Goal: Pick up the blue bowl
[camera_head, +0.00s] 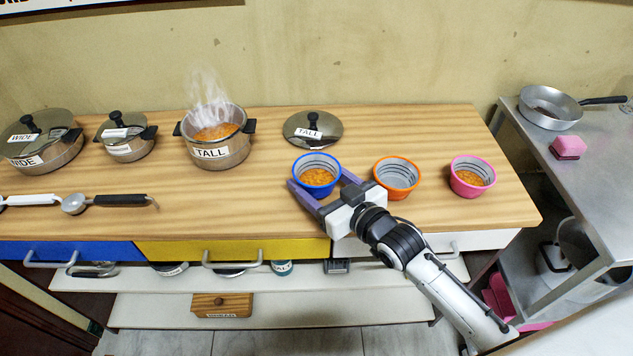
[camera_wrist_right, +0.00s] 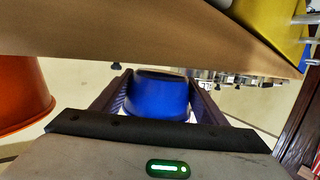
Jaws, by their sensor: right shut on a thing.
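The blue bowl (camera_head: 312,160), holding orange food, is upright near the front of the wooden counter (camera_head: 250,195), between the purple fingers of my right gripper (camera_head: 320,183). The fingers are shut on its sides from the front. In the right wrist view, the blue bowl (camera_wrist_right: 160,97) sits between the dark fingers of the right gripper (camera_wrist_right: 158,95). I cannot tell whether the bowl's base touches the counter. My left gripper is not in view.
An orange bowl (camera_head: 397,173) stands close to the right finger, and a pink bowl (camera_head: 472,176) with food is farther right. Behind are a lid (camera_head: 312,127) marked TALL and a steaming pot (camera_head: 214,140). Ladles (camera_head: 75,203) lie at left.

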